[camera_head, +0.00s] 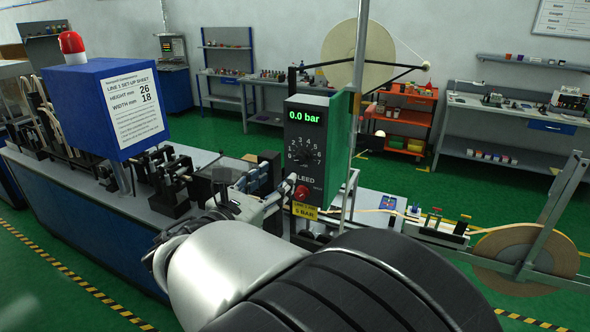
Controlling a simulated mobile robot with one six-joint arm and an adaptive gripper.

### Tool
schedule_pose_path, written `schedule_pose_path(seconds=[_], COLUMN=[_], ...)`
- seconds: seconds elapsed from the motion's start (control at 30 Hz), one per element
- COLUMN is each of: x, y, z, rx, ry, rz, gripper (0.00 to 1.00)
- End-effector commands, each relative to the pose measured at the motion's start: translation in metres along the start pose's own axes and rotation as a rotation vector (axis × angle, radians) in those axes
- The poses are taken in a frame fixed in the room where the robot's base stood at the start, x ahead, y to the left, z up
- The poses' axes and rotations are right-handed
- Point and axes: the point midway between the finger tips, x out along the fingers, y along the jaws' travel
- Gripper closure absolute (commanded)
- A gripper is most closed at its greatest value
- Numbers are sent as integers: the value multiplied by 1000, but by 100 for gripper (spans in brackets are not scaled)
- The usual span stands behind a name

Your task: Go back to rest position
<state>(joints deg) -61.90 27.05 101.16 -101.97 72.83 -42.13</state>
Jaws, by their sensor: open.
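My arm reaches up from the bottom of the head view, its large silver-and-black links filling the lower middle. My gripper (268,190) is small and partly hidden beyond the links, over the machine bench, just left of the black control panel (306,150). It is open; I see nothing held in it. The panel has a green "0.0 bar" readout, a numbered dial (303,154) and a red BLEED knob (301,192). A yellow label (305,211) sits below the knob. I cannot tell whether the gripper touches anything.
A blue box with a set-up sheet (130,105) stands on the machine bench at left. A large pale reel (358,53) rises behind the panel, and a brown reel (525,258) is at lower right. Workbenches line the wall. Green floor is free between.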

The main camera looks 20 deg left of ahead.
Motion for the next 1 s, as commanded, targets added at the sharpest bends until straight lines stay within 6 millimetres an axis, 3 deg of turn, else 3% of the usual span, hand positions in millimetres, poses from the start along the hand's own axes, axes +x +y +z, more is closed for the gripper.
schedule_pose_path(seconds=[0.13, 0.43, 0.57, 0.67, 0.77, 0.8, 0.9, 1.0], x=[-10, -10, -2, 12, 24, 25, 17, -7], y=[0, -1, -20, -66, -137, -169, -247, -320], z=[0, 0, 3, 7, 8, 7, 1, -11], rx=[0, 1, 37, 123, 268, 342, 543, 784], ry=[1, 1, 20, 64, 129, 154, 209, 246], rz=[1, -1, -45, -147, -306, -379, -567, -766], gripper=[54, 54, 54, 54, 54, 54, 54, 54])
